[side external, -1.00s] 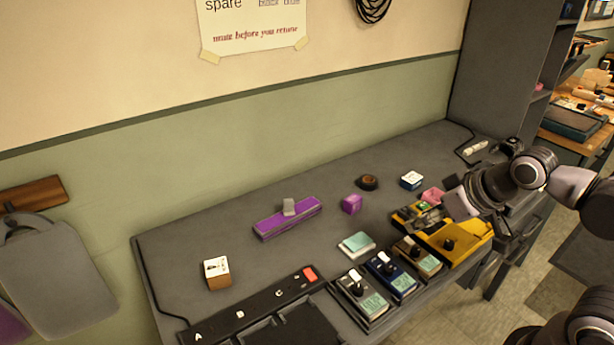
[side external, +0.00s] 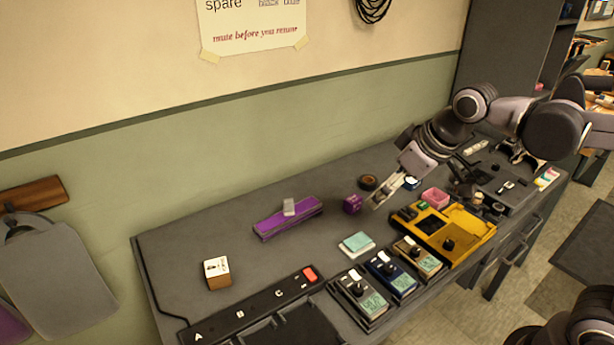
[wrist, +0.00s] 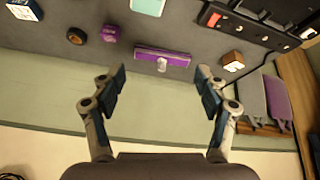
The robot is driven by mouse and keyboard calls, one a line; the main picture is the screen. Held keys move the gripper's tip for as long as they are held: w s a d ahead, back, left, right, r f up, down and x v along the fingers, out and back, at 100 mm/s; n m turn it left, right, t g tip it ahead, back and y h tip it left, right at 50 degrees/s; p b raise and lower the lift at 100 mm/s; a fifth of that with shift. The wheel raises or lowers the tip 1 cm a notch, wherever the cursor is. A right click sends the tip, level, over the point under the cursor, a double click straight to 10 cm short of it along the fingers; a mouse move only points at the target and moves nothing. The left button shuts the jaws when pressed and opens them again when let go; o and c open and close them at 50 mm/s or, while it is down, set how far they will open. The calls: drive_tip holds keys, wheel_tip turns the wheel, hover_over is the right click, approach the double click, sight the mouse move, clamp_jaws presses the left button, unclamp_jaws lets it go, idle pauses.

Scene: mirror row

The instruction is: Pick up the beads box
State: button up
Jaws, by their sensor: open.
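No label naming the beads box is readable in these views. Several small boxes stand on the grey bench: a purple box (side external: 352,204), a white-topped blue box (side external: 411,183), and a brown box with a printed white top (side external: 216,272). In the wrist view, these are the purple box (wrist: 110,33), white-topped box (wrist: 24,10) and brown box (wrist: 233,60). My gripper (side external: 383,191) is open and empty, above the back of the bench near the purple box in the side view. In the wrist view, my gripper's (wrist: 162,88) fingers are wide apart, with nothing between them.
A long purple case (side external: 287,218) with a grey piece on top lies left of the purple box.

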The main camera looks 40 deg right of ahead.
drive_tip(key=w+a+r+n+g, duration=0.2)
drive_tip(key=w+a+n, duration=0.1)
drive_tip(key=w+a, duration=0.45)
drive_tip(key=n+g, duration=0.4)
drive_tip(key=n, duration=0.5)
hover_over(214, 267)
wheel_tip(214, 267, down, 13)
drive_tip(key=shift+s+f+h, duration=0.3)
wheel_tip(214, 267, down, 4)
drive_tip(key=shift+f, duration=0.15)
drive_tip(key=shift+w+f, duration=0.15)
drive_tip(key=shift+f, duration=1.5)
drive_tip(key=shift+w+f, duration=0.1)
drive_tip(key=shift+f, duration=1.55)
drive_tip(key=c, duration=1.3)
